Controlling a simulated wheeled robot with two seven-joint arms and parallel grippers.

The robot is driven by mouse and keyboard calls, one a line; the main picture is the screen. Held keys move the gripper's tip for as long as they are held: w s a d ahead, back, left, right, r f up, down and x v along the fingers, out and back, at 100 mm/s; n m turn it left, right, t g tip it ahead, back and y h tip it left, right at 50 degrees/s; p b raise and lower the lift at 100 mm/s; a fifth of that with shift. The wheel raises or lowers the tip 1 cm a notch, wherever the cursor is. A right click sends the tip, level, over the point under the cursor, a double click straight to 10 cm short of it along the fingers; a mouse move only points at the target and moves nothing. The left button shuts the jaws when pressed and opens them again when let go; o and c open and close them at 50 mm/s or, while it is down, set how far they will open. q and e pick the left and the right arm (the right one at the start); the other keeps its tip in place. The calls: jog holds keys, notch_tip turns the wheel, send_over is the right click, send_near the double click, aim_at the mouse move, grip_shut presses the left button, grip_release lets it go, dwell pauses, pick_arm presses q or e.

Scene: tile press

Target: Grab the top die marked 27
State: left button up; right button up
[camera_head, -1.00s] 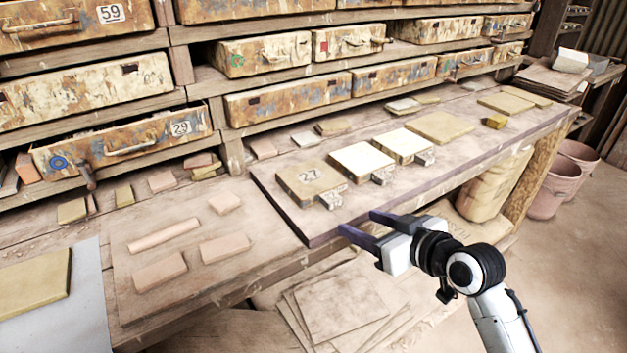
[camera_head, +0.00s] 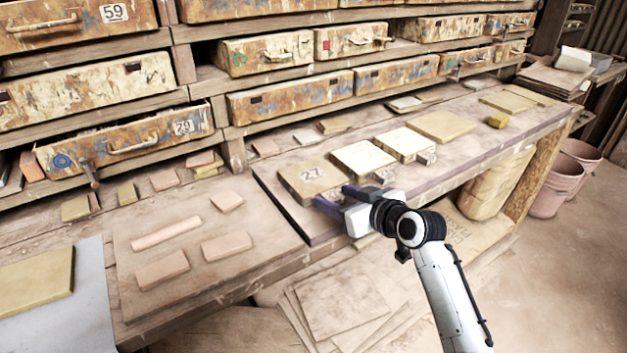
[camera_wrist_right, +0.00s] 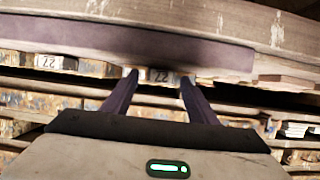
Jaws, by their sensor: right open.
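The die marked 27 (camera_head: 310,180) is a flat tan block on the raised bench board, with its number on the top face. My right gripper (camera_head: 331,195) is open at its front edge, with the fingertips by its front tab, which the gripper hides in the head view. In the right wrist view a small numbered tab (camera_wrist_right: 159,75) shows between the two purple fingers (camera_wrist_right: 158,78). I cannot tell whether the fingers touch it. My left gripper is not in view.
Two white-topped dies, the nearer one (camera_head: 362,158) right of the marked die, have front tabs too; another tab (camera_wrist_right: 50,62) shows at left in the wrist view. Clay pieces (camera_head: 227,247) lie left. A drawer (camera_head: 125,143) stands partly open.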

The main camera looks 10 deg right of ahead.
grip_shut()
jog(key=shift+r, duration=0.2)
